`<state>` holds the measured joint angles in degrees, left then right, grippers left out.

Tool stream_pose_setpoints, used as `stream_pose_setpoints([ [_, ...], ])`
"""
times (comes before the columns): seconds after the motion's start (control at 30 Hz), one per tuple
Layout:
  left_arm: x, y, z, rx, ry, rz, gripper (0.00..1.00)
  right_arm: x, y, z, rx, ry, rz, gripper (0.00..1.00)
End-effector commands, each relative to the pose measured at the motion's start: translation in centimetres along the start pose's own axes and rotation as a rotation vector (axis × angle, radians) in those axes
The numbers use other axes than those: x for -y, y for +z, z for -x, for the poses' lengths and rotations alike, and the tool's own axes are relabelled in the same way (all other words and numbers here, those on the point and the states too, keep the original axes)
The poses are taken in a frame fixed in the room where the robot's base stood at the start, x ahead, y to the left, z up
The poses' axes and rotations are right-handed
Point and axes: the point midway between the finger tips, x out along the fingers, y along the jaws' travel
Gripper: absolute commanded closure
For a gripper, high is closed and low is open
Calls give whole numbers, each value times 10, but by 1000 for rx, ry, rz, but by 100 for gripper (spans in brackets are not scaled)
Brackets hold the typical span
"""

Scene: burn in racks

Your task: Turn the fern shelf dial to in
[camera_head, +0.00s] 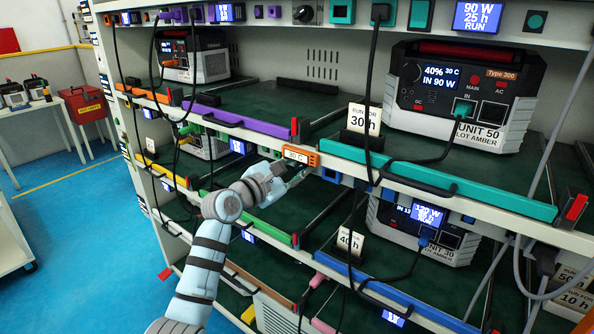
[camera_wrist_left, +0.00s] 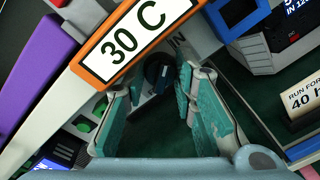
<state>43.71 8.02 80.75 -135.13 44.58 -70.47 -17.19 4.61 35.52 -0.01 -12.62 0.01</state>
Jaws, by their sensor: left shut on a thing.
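My left gripper (camera_head: 296,176) reaches up to the front edge of the middle shelf, just under an orange tag reading 30 C (camera_head: 299,155). In the left wrist view its teal-padded fingers (camera_wrist_left: 160,88) stand on either side of a dark round dial (camera_wrist_left: 158,70), and the gripper is shut on it. An IN marking (camera_wrist_left: 177,41) shows beside the dial; the dial's pointer is too dark to read. In the head view the gripper and tag hide the dial. My right gripper is not in view.
A teal bar (camera_head: 430,180) and a purple bar (camera_head: 240,122) run along the shelf edge beside the tag. Black cables (camera_head: 372,90) hang in front of the rack. UNIT 50 (camera_head: 460,95) stands above right. A RUN FOR 40 h card (camera_head: 350,241) stands below.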

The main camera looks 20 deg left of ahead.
Motion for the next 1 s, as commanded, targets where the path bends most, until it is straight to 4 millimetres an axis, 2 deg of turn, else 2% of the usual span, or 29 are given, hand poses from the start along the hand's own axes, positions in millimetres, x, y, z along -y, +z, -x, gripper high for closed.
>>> stream_pose_setpoints([
  [0.33,1,-1,0,-9,0,-124,100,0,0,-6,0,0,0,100],
  [0.8,1,-1,0,-11,0,-139,100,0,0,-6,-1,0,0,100],
  [0.83,1,-1,0,-11,0,-139,72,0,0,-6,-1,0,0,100],
  [0.93,1,-1,0,-11,0,-139,56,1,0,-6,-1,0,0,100],
  [1.0,0,0,0,-10,1,-139,55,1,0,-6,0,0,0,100],
])
